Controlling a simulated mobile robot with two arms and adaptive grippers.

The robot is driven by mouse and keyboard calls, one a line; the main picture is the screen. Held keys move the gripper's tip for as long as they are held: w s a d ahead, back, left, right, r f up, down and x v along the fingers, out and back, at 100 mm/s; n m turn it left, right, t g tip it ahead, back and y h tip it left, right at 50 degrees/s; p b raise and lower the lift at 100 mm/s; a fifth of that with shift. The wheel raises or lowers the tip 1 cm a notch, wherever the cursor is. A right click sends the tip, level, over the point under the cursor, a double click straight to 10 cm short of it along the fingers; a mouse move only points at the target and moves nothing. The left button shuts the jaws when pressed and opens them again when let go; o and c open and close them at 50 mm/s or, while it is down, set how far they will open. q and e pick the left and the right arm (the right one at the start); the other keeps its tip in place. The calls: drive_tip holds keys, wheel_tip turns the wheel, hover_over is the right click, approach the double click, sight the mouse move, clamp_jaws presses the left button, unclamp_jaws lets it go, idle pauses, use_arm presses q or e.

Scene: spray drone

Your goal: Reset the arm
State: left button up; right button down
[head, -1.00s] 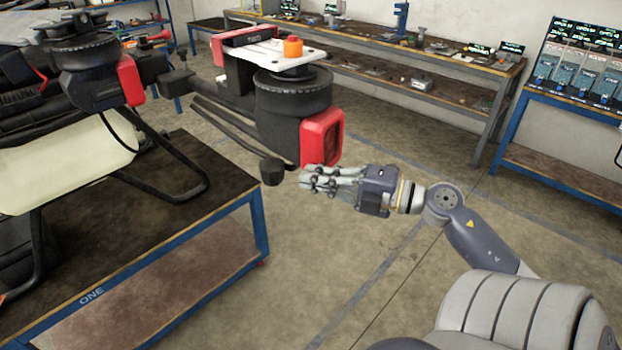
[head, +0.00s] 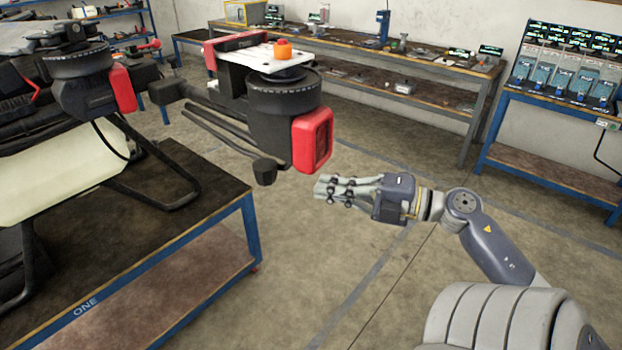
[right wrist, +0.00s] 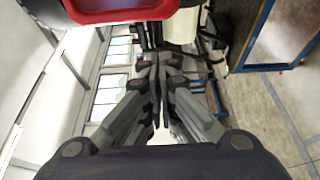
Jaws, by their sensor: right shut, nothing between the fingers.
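My right gripper (head: 322,190) is shut and empty. It points left in the head view, just below and right of the drone arm's red end cap (head: 312,139), with a small gap between them in the picture. In the right wrist view its fingers (right wrist: 157,65) are together, and a red rimmed part (right wrist: 120,12) fills the top edge. The spray drone (head: 60,165), with a pale tank and black legs, is on the left. My left gripper is not in view.
The drone stands on a blue-framed table (head: 215,208) marked ONE. An orange knob (head: 283,48) sits on a white plate on the drone arm. A long bench (head: 440,67) and a blue shelf (head: 555,165) stand behind. The floor around my right arm is clear.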

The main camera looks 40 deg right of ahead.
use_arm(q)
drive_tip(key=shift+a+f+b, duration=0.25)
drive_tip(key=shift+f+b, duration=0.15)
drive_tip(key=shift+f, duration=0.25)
use_arm(e)
drive_tip(key=shift+v, duration=1.9)
